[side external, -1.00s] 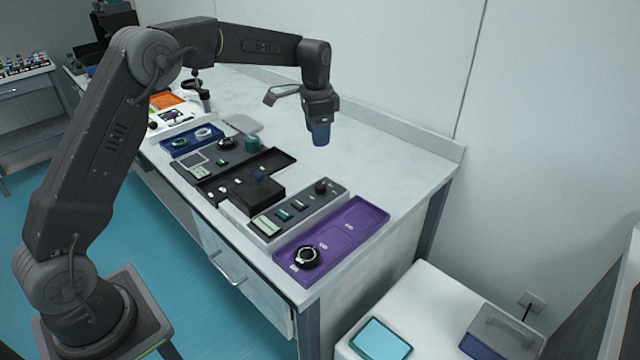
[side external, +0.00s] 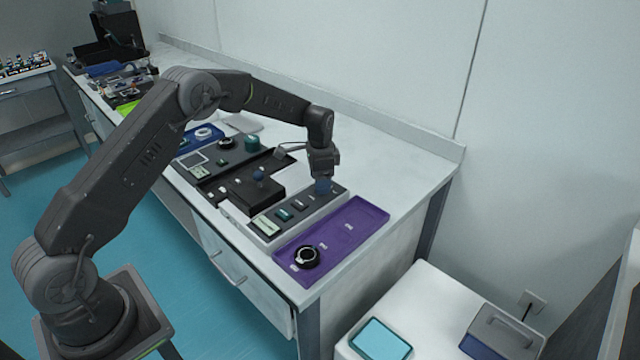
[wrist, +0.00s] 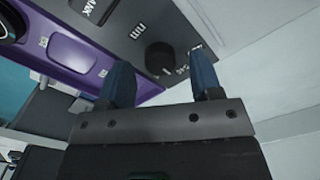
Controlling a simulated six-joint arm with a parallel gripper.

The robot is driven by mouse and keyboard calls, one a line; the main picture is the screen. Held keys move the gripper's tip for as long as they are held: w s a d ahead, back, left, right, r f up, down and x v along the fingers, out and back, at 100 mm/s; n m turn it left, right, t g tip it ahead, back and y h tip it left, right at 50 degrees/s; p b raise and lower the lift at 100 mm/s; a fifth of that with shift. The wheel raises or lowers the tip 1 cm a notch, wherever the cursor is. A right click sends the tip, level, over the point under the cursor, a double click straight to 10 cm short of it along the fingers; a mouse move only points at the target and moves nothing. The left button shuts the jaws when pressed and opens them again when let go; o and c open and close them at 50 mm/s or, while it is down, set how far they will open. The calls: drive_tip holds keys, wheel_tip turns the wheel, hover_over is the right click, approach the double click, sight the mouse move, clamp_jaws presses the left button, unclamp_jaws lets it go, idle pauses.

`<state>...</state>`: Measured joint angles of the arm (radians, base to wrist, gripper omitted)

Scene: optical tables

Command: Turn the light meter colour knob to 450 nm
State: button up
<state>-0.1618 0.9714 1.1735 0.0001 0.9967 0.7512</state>
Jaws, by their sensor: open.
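The light meter (side external: 312,207) is a long grey panel with a pale display (side external: 266,225) and small buttons. Its dark colour knob (wrist: 160,58) shows in the wrist view, with printed marks beside it, too angled and small to read fully. My gripper (side external: 322,187), with blue fingertips, is low over the knob end of the meter and hides the knob in the side external view. In the wrist view my gripper (wrist: 162,75) is open, one finger on each side of the knob in the picture. I cannot tell whether the fingers touch it.
A purple tray (side external: 350,228) with a black ringed part (side external: 306,257) lies right of the meter. A black box (side external: 250,192) with a blue-topped post stands to its left. The bench behind, toward the wall, is clear.

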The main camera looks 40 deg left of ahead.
drive_tip(key=shift+f, duration=0.8)
drive_tip(key=shift+c, duration=0.2)
drive_tip(key=c, duration=0.9)
drive_tip(key=shift+n, duration=0.3)
drive_tip(key=n, duration=1.1)
drive_tip(key=shift+d+r, duration=0.1)
drive_tip(key=shift+n, duration=0.3)
